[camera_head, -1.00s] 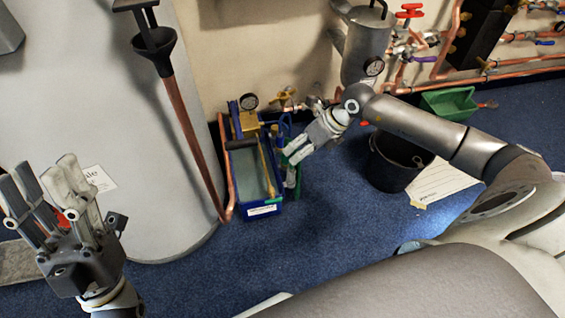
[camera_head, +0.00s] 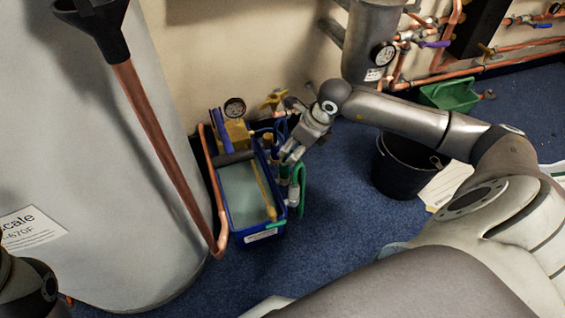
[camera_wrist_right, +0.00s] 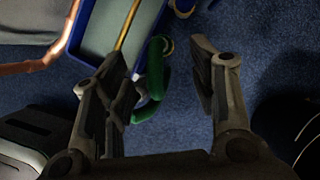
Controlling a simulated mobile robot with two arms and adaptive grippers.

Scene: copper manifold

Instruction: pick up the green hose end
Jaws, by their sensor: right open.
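The green hose end (camera_head: 301,185) hangs as a curved green piece at the right side of the blue tray-like box (camera_head: 235,222). In the right wrist view, the green hose (camera_wrist_right: 154,72) shows between the two fingers, nearer the left one, and its lower part curves toward that finger. My right gripper (camera_head: 290,156) is open just above the hose in the head view. The wrist view shows its fingers (camera_wrist_right: 160,62) spread apart; I cannot tell whether either touches the hose. My left gripper (camera_head: 22,283) shows only as a dark part at the lower left edge.
A copper pipe with a black funnel (camera_head: 93,25) leans left of the box, by a large grey cylinder (camera_head: 110,215). A black bucket (camera_head: 403,168) stands right. The blue floor (camera_head: 335,215) between is clear.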

